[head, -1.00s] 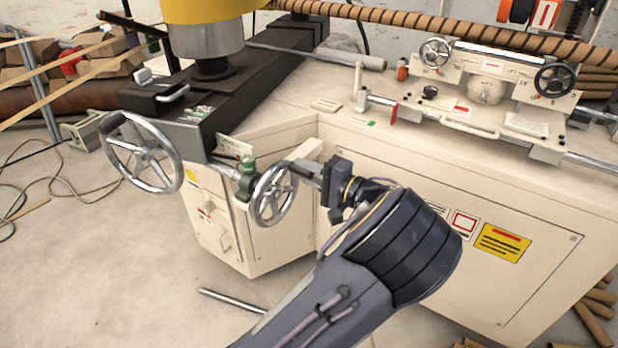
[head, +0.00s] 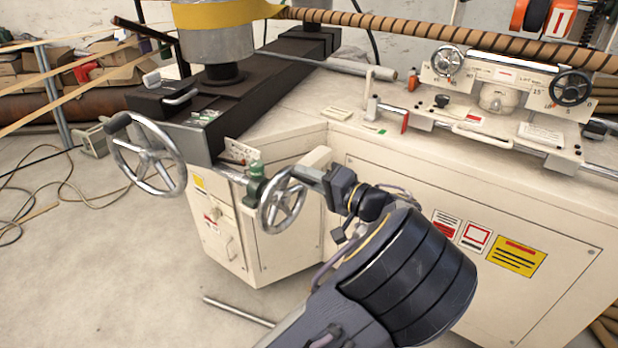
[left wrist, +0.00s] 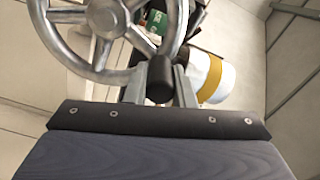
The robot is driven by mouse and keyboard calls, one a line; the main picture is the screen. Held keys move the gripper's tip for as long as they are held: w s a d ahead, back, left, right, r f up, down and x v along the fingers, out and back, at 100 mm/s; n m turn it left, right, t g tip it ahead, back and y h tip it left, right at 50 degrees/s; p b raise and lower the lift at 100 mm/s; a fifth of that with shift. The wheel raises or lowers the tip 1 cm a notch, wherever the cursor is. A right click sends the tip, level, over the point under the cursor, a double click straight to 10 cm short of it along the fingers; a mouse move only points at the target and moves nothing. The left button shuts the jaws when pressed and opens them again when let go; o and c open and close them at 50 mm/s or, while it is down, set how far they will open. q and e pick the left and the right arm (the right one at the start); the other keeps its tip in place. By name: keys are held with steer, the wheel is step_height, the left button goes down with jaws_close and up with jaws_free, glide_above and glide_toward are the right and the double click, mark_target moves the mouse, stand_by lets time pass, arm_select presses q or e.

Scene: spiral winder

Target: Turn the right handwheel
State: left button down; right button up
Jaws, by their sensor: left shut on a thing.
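Two silver spoked handwheels stand at the front left of the cream machine. The left one (head: 148,187) is larger. The right one (head: 271,226) is smaller and sits beside a green fitting (head: 256,178); its rim and spokes also show in the left wrist view (left wrist: 86,72). My left gripper (head: 306,174) is at the upper right of the smaller wheel's rim. In the left wrist view its fingers (left wrist: 160,85) are shut around a short black handle (left wrist: 160,78) at the rim. My right gripper is not in view.
The machine's cream cabinet (head: 420,185) stands close behind my left arm. A carriage (head: 490,100) with two small handwheels is on top at the right. A metal bar (head: 238,311) is low near the floor. Cables (head: 50,205) lie on the floor at left.

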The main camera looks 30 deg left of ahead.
arm_select(q)
steer(key=c, duration=1.2)
jaws_free()
steer(key=shift+c, duration=0.2)
steer(key=d+p, duration=0.1)
steer(key=d, duration=0.7)
steer(key=shift+s, duration=0.3)
